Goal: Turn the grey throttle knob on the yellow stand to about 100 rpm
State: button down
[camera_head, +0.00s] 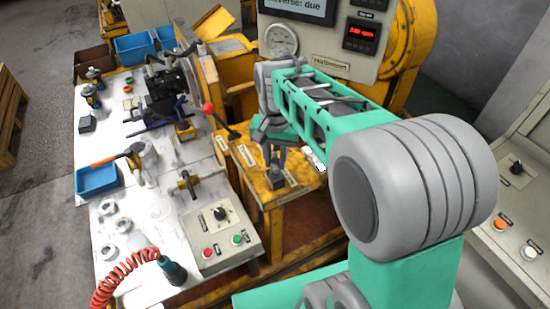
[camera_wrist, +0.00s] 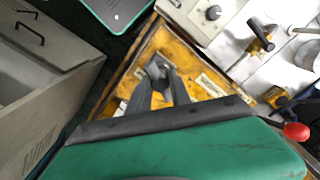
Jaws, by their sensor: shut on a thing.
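The yellow stand (camera_head: 272,200) is in the middle of the head view, and its worn top (camera_wrist: 200,75) shows in the wrist view. The grey throttle knob (camera_head: 275,178) is on its top, partly hidden by the fingers; it also shows in the wrist view (camera_wrist: 157,66). My gripper (camera_head: 274,164) points down from above, shut on the knob with a grey finger on each side; its fingertips also show in the wrist view (camera_wrist: 160,73). The rpm display (camera_head: 361,36) on the panel behind is lit red, but its digits are too small to read surely.
A red-knobbed lever (camera_head: 208,110) rises left of the knob. A control box (camera_head: 221,234) with a black dial and two buttons is at front left. The white workbench (camera_head: 150,205) holds a blue tray (camera_head: 97,180) and tools. A round gauge (camera_head: 282,40) is on the panel.

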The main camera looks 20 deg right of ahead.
jog(key=shift+m, duration=0.4)
jog(key=m, duration=0.3)
jog(key=shift+m, duration=0.3)
jog(key=m, duration=0.4)
jog(key=shift+m, duration=0.3)
jog(key=m, duration=0.4)
jog(key=shift+w+b, duration=0.1)
jog(key=shift+b, duration=0.25)
jog(key=shift+m, duration=2.5)
jog(key=c, duration=1.2)
grip_release()
